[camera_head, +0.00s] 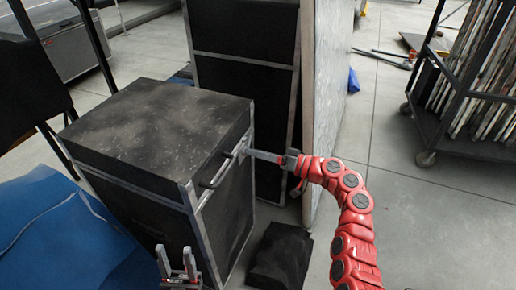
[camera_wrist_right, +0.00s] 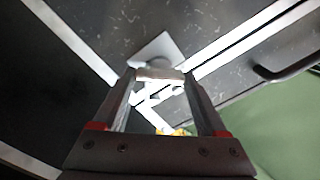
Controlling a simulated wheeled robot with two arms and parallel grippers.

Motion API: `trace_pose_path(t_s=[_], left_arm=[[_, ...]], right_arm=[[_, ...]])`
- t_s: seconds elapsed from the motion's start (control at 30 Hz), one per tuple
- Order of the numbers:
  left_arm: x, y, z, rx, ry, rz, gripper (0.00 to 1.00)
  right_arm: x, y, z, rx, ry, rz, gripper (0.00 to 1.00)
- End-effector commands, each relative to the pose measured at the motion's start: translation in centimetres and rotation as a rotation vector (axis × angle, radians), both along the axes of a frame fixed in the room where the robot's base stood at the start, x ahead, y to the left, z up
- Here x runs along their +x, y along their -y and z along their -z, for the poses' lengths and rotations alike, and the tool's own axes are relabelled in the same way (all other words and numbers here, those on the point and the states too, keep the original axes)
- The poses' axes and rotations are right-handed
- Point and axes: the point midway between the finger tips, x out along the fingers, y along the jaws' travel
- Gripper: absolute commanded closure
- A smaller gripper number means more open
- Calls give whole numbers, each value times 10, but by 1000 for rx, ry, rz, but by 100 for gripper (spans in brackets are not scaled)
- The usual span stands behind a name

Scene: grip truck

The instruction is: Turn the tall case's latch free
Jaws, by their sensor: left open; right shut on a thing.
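A black case with silver metal edges (camera_head: 150,125) stands upright in the middle left of the head view. A black bar handle (camera_head: 216,172) is on its right-hand face, and it also shows in the wrist view (camera_wrist_right: 285,72). My right gripper (camera_head: 251,153) reaches this face near the top edge. In the wrist view its fingers (camera_wrist_right: 160,76) are shut on a small pale metal latch in front of a bright plate (camera_wrist_right: 158,50). The fingers partly hide the latch, and its turn is hard to judge. My left gripper (camera_head: 178,266) is open and empty, low in front of the case.
A taller black case (camera_head: 243,90) stands close behind, beside a pale upright panel (camera_head: 325,90). A dark block (camera_head: 280,256) lies on the floor right of the front case. Blue cloth (camera_head: 55,235) covers the left floor.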

Motion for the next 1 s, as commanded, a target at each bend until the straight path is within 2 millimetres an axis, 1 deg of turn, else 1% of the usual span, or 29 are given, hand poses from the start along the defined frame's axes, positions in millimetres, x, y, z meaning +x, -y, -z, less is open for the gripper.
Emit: trace_pose_path(t_s=[0.03, 0.5, 0.7, 1.0], left_arm=[[0, 0, -8, 0, 0, 0, 50], [0, 0, -43, 0, 0, 0, 50], [0, 0, -55, 0, 0, 0, 50], [0, 0, -64, 0, 0, 0, 50]], right_arm=[[0, 0, -3, 17, -42, 1, 81], [1, 1, -2, 184, -449, 0, 81], [1, 1, 0, 245, -596, 0, 81], [1, 1, 2, 304, -739, 2, 81]])
